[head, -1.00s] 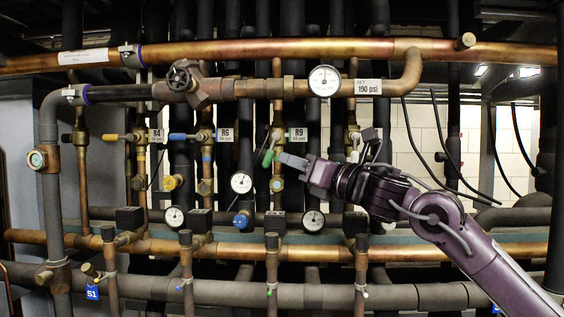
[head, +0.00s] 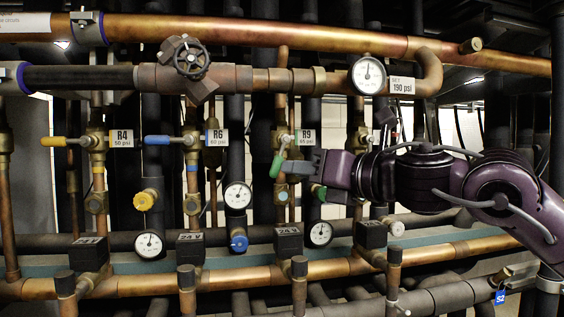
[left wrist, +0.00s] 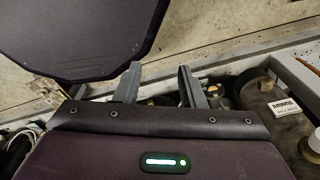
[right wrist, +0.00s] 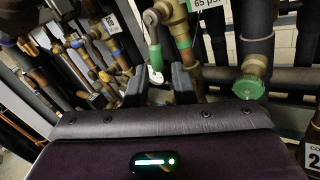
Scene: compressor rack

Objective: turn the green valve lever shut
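The green valve lever (head: 277,166) hangs steeply downward, slightly tilted, below its brass valve beside the R9 tag (head: 305,137). My right gripper (head: 285,167) comes in from the right in the head view and is at the lever's green handle. In the right wrist view the green handle (right wrist: 155,57) shows between the two spread fingers (right wrist: 157,72). I cannot tell whether either finger touches it. My left gripper (left wrist: 157,72) is open and empty in the left wrist view, and it is out of the head view.
A yellow lever (head: 62,141) at R4 and a blue lever (head: 160,140) at R6 lie level to the left. A green cap (right wrist: 249,87) is right of my right gripper. Gauges (head: 238,195) and copper pipes (head: 170,279) crowd the rack around and below the lever.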

